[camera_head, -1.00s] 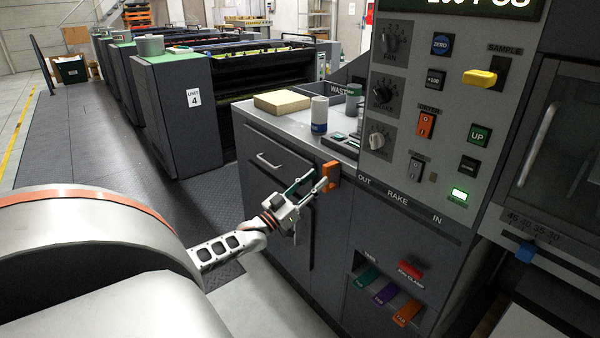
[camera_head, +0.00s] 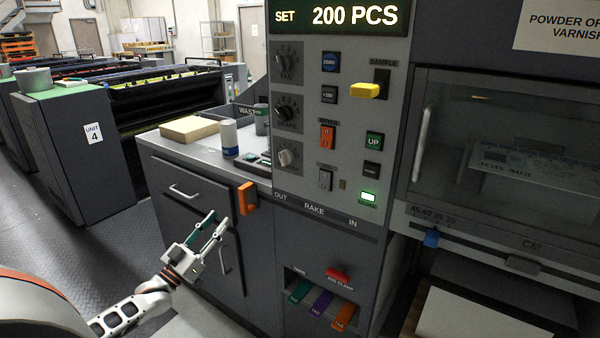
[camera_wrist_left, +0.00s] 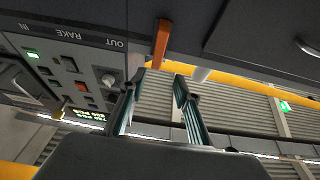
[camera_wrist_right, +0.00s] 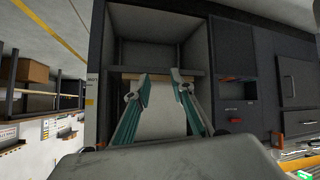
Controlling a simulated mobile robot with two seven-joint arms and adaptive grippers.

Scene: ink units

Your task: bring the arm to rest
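My left gripper (camera_head: 219,220) is in front of the grey cabinet, below and left of the orange block (camera_head: 247,198) on the cabinet's top edge. Its fingers are apart with nothing between them, and a gap shows between the tips and the block. The left wrist view shows the open fingers (camera_wrist_left: 160,76) with the orange block (camera_wrist_left: 160,43) beyond them. My right gripper (camera_wrist_right: 160,79) shows only in its own wrist view. Its fingers are apart and empty, facing an open grey compartment (camera_wrist_right: 158,25) with a pale panel between the fingertips; its distance is unclear.
A control panel (camera_head: 345,130) with knobs and buttons stands right of the cabinet (camera_head: 190,210). A yellow pad (camera_head: 188,129) and a white-and-blue can (camera_head: 229,137) stand on the countertop. Coloured tabs and a red clamp button (camera_head: 338,273) sit low. Open floor lies at left.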

